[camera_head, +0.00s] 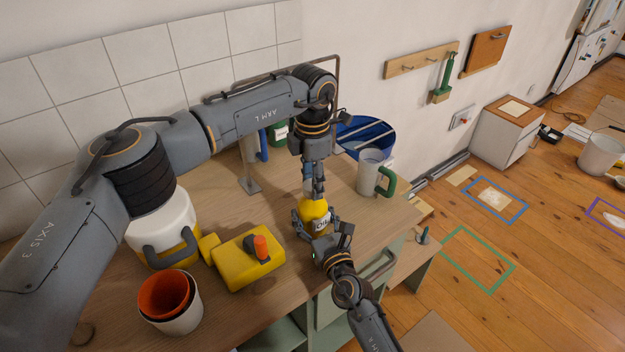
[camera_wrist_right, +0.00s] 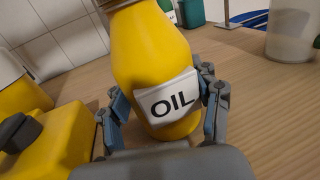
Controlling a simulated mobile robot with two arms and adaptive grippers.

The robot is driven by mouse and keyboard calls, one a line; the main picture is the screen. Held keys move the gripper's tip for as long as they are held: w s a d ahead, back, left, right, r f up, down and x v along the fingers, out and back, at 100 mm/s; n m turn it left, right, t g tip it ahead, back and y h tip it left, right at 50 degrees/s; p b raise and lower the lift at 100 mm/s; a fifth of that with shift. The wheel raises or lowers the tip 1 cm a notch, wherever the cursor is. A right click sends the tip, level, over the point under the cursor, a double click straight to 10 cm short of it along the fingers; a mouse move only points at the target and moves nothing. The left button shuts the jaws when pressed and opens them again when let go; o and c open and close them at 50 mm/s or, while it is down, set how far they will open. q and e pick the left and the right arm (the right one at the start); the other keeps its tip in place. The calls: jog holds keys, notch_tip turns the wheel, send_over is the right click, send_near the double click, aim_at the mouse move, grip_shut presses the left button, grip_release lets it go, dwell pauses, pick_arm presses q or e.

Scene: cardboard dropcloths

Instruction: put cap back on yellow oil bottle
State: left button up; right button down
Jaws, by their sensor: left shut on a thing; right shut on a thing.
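The yellow oil bottle (camera_head: 314,214) stands upright on the wooden worktop, its white OIL label facing my right arm. In the right wrist view the bottle (camera_wrist_right: 155,60) fills the middle and its top is cut off by the upper edge. My right gripper (camera_head: 318,232) is shut around the lower body of the bottle; its fingers (camera_wrist_right: 160,112) press on both sides. My left gripper (camera_head: 313,190) points straight down over the bottle's neck and is shut on the cap. The cap is mostly hidden between the fingers, so I cannot tell whether it touches the neck.
A mug with a green handle (camera_head: 369,172) and a blue bucket (camera_head: 366,138) are right of the bottle.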

pick_arm(q)
jog(key=shift+m, duration=1.1)
jog(key=o, duration=1.3)
jog(key=shift+r, duration=2.3)
